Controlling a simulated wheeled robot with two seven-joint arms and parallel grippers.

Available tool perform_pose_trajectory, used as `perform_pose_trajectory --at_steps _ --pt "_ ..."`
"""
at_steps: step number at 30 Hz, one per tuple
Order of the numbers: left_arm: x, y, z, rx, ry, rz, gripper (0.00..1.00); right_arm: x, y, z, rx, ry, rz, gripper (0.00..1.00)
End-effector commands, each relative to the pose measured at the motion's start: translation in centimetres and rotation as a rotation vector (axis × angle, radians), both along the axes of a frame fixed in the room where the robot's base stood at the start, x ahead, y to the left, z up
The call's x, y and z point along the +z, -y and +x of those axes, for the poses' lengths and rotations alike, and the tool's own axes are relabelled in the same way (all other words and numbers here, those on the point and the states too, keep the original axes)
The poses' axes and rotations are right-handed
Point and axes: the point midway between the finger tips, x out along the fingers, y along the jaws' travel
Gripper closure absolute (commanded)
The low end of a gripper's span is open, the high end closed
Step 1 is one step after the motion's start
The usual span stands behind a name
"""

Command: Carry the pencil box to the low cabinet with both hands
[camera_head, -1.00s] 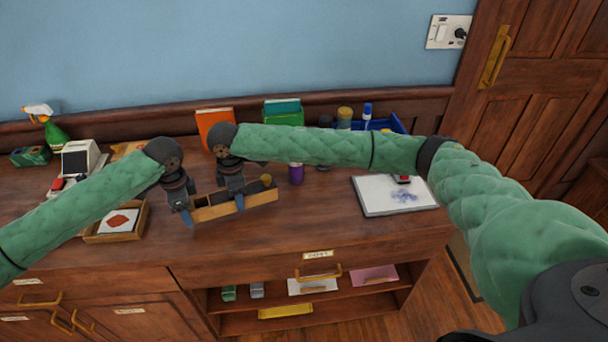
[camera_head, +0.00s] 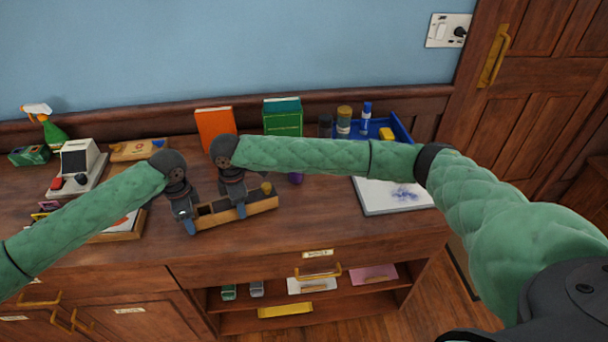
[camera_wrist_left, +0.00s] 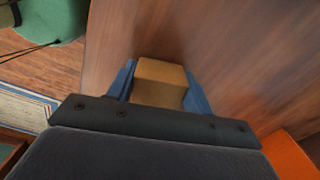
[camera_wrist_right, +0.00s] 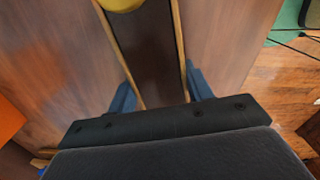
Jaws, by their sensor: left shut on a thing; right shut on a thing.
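The pencil box (camera_head: 262,207) is a long, narrow, open-topped light wood box over the top of the wooden cabinet (camera_head: 330,222). My left gripper (camera_head: 190,222) is shut on its left end, which shows between blue fingers in the left wrist view (camera_wrist_left: 160,82). My right gripper (camera_head: 240,208) is shut across its long sides nearer the middle. In the right wrist view the box's dark inside (camera_wrist_right: 150,50) runs between the fingers. A yellowish round thing (camera_head: 267,188) is at its right end. I cannot tell whether the box touches the cabinet top.
A framed tray (camera_head: 125,237) is left of the box, partly behind my left arm. An orange book (camera_head: 215,125), a green book (camera_head: 283,120) and a blue bin (camera_head: 400,128) stand behind. A white pad (camera_head: 395,200) lies right; bare wood is in front.

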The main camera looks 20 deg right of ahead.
Motion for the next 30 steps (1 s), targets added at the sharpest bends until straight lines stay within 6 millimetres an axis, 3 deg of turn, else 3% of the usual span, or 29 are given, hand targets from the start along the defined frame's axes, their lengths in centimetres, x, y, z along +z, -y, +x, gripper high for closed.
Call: perform_pose_trajectory --at_steps 3,4,7,23,30 --pt "-0.6 0.1 0.0 -0.002 -0.001 -0.002 0.80 -0.6 -0.1 -0.1 0.002 -0.001 0.002 0.80" --pt "-0.6 0.1 0.0 -0.002 -0.001 -0.002 0.47 -0.6 -0.1 -0.1 0.003 0.000 0.002 0.47" --pt "-0.6 0.1 0.0 -0.002 0.000 -0.002 0.28 -0.6 -0.1 0.0 0.002 0.000 0.002 0.28" --pt "-0.4 0.0 0.0 -0.001 0.000 0.000 0.28 -0.6 0.0 0.0 0.001 0.000 0.000 0.27" --pt "2.4 0.0 0.1 0.000 0.002 -0.001 0.28 -0.6 0.0 0.0 0.000 0.000 0.000 0.27"
